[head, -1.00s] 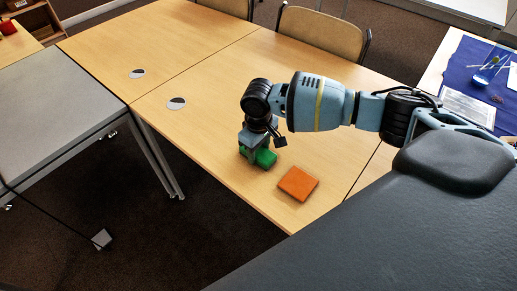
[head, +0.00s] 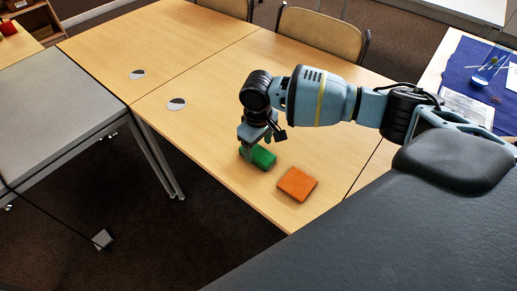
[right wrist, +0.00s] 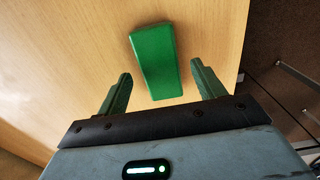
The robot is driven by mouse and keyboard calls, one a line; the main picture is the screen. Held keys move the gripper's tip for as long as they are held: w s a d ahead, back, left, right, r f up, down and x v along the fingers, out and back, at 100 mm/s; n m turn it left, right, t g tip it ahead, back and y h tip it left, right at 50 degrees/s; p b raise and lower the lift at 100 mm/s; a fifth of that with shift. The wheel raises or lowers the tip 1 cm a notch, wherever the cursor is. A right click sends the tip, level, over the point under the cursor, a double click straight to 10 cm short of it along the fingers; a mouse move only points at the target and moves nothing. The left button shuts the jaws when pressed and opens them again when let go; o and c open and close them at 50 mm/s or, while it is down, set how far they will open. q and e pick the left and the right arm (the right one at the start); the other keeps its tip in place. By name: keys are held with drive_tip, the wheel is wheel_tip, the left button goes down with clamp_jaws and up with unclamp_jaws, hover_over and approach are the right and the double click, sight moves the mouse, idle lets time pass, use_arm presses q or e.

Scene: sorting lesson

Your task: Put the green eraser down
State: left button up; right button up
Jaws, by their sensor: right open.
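The green eraser (head: 263,157) lies on the wooden table (head: 225,125) near its front edge. It also shows in the right wrist view (right wrist: 156,62), flat on the table top, ahead of and between the two fingers. My right gripper (head: 257,150) is just above the eraser and partly hides it in the head view. In the right wrist view my right gripper (right wrist: 163,86) is open, with clear gaps between the fingers and the eraser. My left gripper is not in view.
An orange block (head: 297,184) lies on the table close to the eraser, to its right. Two white-and-dark discs (head: 176,104) lie further left. A chair (head: 320,35) stands behind the table. The table's left part is otherwise clear.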

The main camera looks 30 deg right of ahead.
sight(258, 152)
wheel_tip(258, 152, up, 10)
drive_tip(key=p, duration=0.1)
drive_tip(key=shift+f, duration=0.2)
idle(0.5)
